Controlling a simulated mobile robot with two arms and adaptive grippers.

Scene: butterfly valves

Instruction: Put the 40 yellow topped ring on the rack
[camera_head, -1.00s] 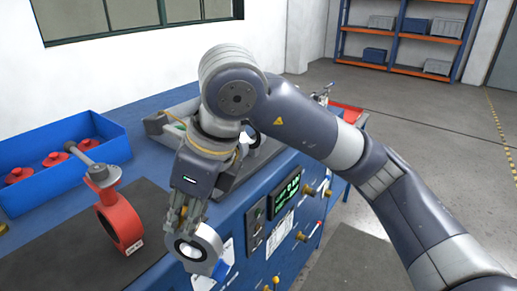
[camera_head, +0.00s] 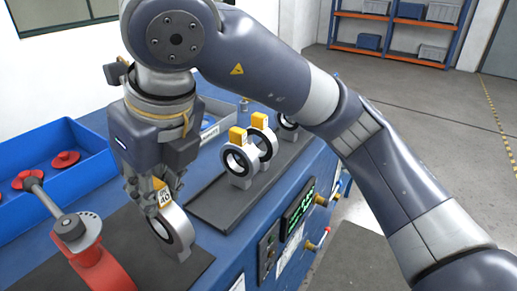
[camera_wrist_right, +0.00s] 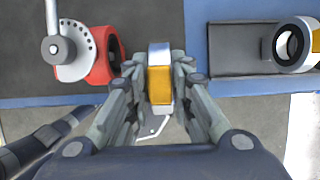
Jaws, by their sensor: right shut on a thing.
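My right gripper (camera_head: 150,192) points down and is shut on a pale grey ring with a yellow top marked 40 (camera_head: 172,232). The ring is upright, beside the red valve body. In the right wrist view, the yellow top (camera_wrist_right: 160,86) sits between the two fingers. A dark rack (camera_head: 215,208) lies to the right on the blue bench. Two rings with yellow tops (camera_head: 238,163) stand at it, and another ring (camera_head: 287,127) is behind, partly hidden by my arm. Whether the held ring touches the mat is hard to tell. My left gripper is out of view.
The red valve (camera_head: 98,268) with a grey lever stands close left of the held ring, on a dark mat (camera_head: 130,232). A blue bin (camera_head: 75,190) with red parts is at the far left. The bench's front panel has knobs and a screen (camera_head: 300,207).

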